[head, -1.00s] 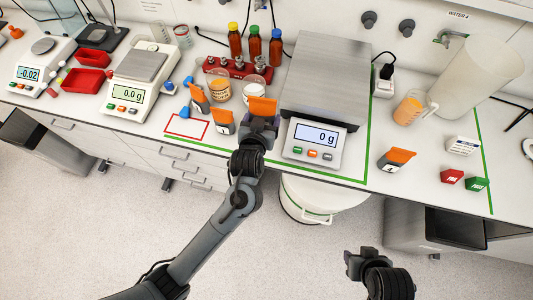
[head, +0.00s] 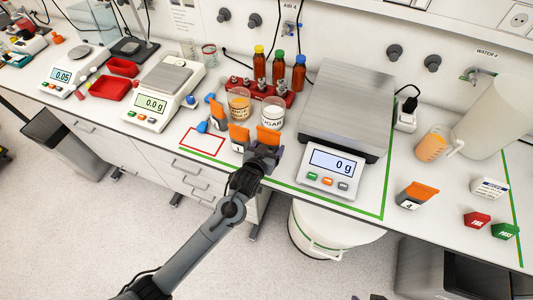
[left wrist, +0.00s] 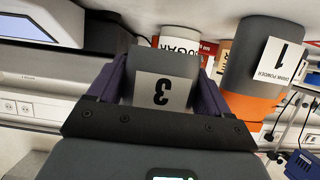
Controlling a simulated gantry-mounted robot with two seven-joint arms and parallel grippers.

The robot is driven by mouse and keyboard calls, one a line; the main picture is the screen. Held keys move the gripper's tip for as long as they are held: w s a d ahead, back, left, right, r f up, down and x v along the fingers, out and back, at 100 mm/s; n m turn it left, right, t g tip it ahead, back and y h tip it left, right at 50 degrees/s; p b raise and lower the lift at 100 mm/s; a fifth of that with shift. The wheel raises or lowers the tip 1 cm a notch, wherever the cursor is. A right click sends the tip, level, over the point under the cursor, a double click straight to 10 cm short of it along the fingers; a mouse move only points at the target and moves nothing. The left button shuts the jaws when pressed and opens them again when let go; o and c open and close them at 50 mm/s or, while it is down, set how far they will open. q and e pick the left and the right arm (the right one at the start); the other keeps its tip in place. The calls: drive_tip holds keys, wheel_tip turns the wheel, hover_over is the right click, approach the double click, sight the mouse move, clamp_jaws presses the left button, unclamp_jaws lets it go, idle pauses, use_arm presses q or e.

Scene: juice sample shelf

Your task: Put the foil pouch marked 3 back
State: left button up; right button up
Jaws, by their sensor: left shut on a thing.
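My left gripper (head: 264,150) is shut on the foil pouch marked 3, grey with an orange top (head: 268,136). It holds the pouch at the bench's front, left of the large scale. In the left wrist view the pouch (left wrist: 162,85) is between the jaws, its label upside down. Pouch 1 (left wrist: 262,65) stands close beside it there. In the head view an orange-topped pouch (head: 238,133) is just left of the held one. I cannot tell whether the held pouch touches the bench. My right gripper is out of view.
The large scale (head: 345,110) reads 0 g, right of the gripper. The orange powder jar (head: 239,103) and sugar jar (head: 272,114) stand behind. A red-outlined rectangle (head: 190,148) at left is bare. Pouch 4 (head: 417,194) stands right of the green line.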

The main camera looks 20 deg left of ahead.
use_arm(q)
drive_tip(key=shift+w+a+f, duration=0.25)
drive_tip(key=shift+a, duration=0.1)
drive_tip(key=shift+f, duration=2)
drive_tip(key=shift+f+b, duration=0.2)
drive_tip(key=shift+b, duration=0.1)
drive_tip(key=o, duration=1.2)
drive_tip(key=shift+o, duration=0.2)
drive_tip(key=shift+r, duration=0.1)
